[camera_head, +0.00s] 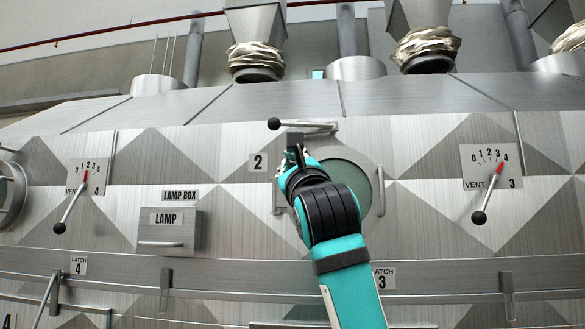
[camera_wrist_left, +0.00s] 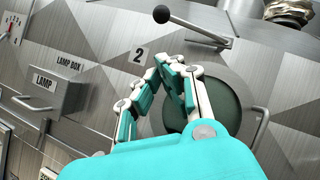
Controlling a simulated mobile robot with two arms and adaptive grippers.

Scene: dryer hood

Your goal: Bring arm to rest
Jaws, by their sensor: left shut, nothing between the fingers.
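My left gripper (camera_head: 293,158) is in front of the metal hood, just below a lever (camera_head: 303,125) with a black ball knob. Its arm is teal and black and rises from the lower middle. In the left wrist view the gripper (camera_wrist_left: 173,66) has its fingers drawn together with nothing between them. The lever (camera_wrist_left: 195,26) stands above the fingertips there, apart from them in that view. The gripper and arm partly hide the round window (camera_head: 352,183). My right gripper is in neither view.
The hood front carries a lamp box (camera_head: 168,230), a vent lever (camera_head: 68,213) at left and another vent lever (camera_head: 485,200) at right. A long rail (camera_head: 450,297) crosses below, with a latch lever (camera_head: 47,299) at lower left. The window has a side handle (camera_head: 381,191).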

